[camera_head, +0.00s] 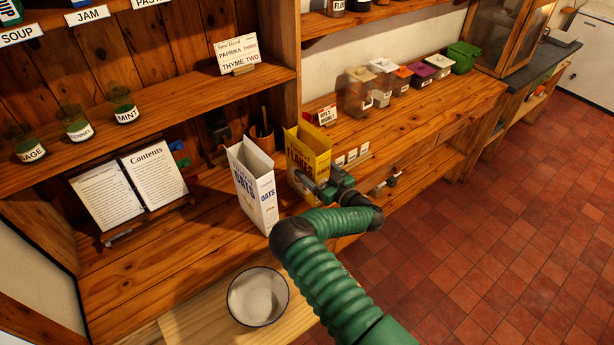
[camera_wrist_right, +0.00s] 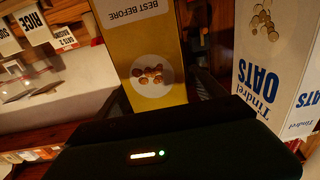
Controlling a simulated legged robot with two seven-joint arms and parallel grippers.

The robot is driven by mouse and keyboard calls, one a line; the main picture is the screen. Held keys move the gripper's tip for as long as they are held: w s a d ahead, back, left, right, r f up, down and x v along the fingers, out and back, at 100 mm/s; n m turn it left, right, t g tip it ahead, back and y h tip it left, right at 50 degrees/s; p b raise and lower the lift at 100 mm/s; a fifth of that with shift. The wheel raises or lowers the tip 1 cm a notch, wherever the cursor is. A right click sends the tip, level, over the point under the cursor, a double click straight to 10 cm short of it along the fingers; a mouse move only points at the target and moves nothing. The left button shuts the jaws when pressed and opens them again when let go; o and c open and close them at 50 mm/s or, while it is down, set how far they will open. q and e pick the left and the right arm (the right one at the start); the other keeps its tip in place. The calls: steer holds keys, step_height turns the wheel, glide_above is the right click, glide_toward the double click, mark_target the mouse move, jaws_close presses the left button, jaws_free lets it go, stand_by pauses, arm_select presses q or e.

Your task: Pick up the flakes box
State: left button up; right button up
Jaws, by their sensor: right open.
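The flakes box (camera_head: 308,148) is a yellow carton standing upright on the wooden counter, right of the white oats box. My right gripper (camera_head: 322,182) is at its near side, low on the carton, with its jaws open. In the right wrist view, the yellow side of the flakes box (camera_wrist_right: 150,45) is straight ahead, with dark fingers (camera_wrist_right: 165,92) showing on either side of it. I cannot tell whether they touch it. Part of the box's lower front is hidden by my gripper. My left gripper is not in view.
The oats box (camera_head: 256,188) stands close on the left and also shows in the wrist view (camera_wrist_right: 268,70). An open recipe book (camera_head: 130,186) leans at left. Lidded tubs (camera_head: 359,98) line the counter at right.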

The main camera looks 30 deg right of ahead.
steer(key=w, duration=0.1)
steer(key=w+b, duration=0.1)
steer(key=w+a, duration=0.1)
steer(key=shift+f, duration=0.25)
steer(key=shift+w+r, duration=0.1)
steer(key=shift+w, duration=0.25)
steer(key=shift+d, duration=0.35)
steer(key=shift+s+d, duration=0.1)
steer(key=shift+d, duration=0.1)
steer(key=c, duration=0.5)
steer(key=shift+a, duration=0.35)
steer(key=c, duration=1)
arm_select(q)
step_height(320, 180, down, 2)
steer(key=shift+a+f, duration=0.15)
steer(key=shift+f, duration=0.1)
arm_select(e)
steer(key=shift+r, duration=0.1)
